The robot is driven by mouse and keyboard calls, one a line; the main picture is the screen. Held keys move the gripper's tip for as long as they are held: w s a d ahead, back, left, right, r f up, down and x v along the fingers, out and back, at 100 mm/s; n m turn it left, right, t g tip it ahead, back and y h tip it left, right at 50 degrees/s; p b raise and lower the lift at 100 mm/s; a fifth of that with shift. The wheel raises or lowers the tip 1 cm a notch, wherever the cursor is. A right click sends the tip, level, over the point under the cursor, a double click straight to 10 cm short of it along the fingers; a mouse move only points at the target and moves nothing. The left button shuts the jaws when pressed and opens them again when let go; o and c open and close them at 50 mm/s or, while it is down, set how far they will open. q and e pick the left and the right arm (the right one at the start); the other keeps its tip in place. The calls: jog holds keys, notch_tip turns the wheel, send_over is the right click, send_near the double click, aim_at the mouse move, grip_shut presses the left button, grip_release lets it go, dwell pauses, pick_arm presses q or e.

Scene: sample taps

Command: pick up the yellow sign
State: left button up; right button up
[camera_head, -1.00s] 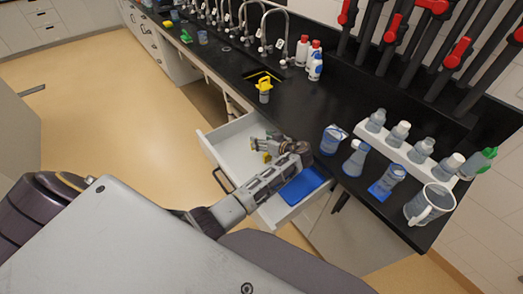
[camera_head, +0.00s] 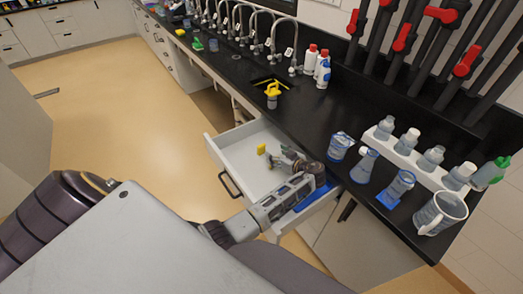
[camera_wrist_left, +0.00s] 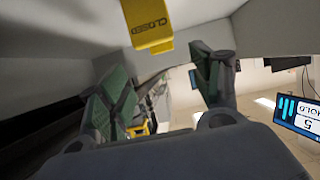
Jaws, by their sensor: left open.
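The yellow sign (camera_head: 261,149) is in the open white drawer (camera_head: 238,152), at the tip side of my left gripper. My left gripper (camera_head: 276,157) reaches over the drawer from the front, just right of the sign. In the wrist view its two green-padded fingers (camera_wrist_left: 162,75) stand wide apart with nothing between them, and the sign is beyond them, apart from both. My right gripper is not in view.
A blue flat piece (camera_head: 312,198) lies in the drawer's right end, partly under my arm. The black counter (camera_head: 300,118) carries a yellow-topped vessel (camera_head: 272,95), blue-labelled flasks, a white bottle rack (camera_head: 408,154) and a jug (camera_head: 440,212). The drawer walls stand close around my gripper.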

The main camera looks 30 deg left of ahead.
aim_at(262, 147)
pick_arm(q)
jog(key=shift+p+x, duration=0.3)
jog(key=shift+x, duration=3.2)
jog(key=shift+a, duration=0.1)
jog(key=shift+p+x, duration=0.6)
jog(key=shift+x, duration=1.9)
jog(key=shift+s, duration=0.15)
jog(key=c, duration=0.9)
